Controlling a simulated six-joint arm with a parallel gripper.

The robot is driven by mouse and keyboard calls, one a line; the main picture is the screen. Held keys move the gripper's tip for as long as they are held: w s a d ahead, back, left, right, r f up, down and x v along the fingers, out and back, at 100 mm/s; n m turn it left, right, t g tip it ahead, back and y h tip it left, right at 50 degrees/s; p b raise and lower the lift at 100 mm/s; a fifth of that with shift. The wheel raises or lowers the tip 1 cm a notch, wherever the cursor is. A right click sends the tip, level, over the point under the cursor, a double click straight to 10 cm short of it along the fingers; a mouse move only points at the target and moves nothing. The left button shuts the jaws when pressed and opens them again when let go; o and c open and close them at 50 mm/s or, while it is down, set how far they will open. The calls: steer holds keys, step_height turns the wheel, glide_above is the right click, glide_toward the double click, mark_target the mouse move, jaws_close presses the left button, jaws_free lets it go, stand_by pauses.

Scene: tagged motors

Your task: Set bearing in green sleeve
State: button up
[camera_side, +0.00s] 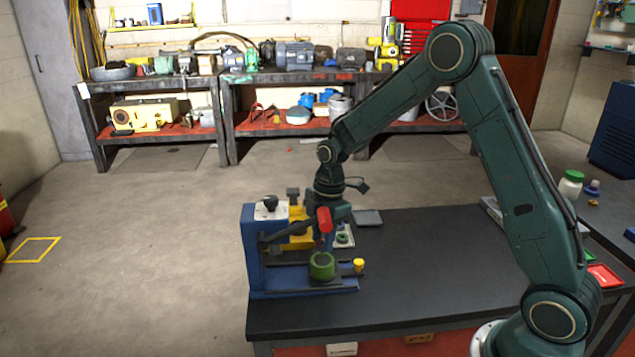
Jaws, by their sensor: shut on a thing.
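The green sleeve (321,268) stands upright on the low base of a blue press-like fixture (256,262), near the table's left edge. Its top opening looks dark, and I cannot make out a bearing in it. A dark lever (285,236) reaches across the fixture and ends in a red handle (325,222). My gripper (325,212) points down above and behind the sleeve and appears shut on the red handle. The fingers are small and partly hidden there.
A yellow part (299,240) sits in the fixture, and a yellow knob (359,265) is at its right end. A small pale plate with a green ring (343,238) lies behind the sleeve. A grey tray (368,217) is farther back. The dark tabletop (430,260) is clear to the right.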

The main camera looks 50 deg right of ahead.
steer(key=shift+f, duration=1.05)
steer(key=shift+f, duration=0.8)
stand_by(2.3)
steer(key=o, duration=0.9)
steer(key=shift+o, duration=0.2)
steer(key=shift+r, duration=0.1)
steer(key=shift+r, duration=3.2)
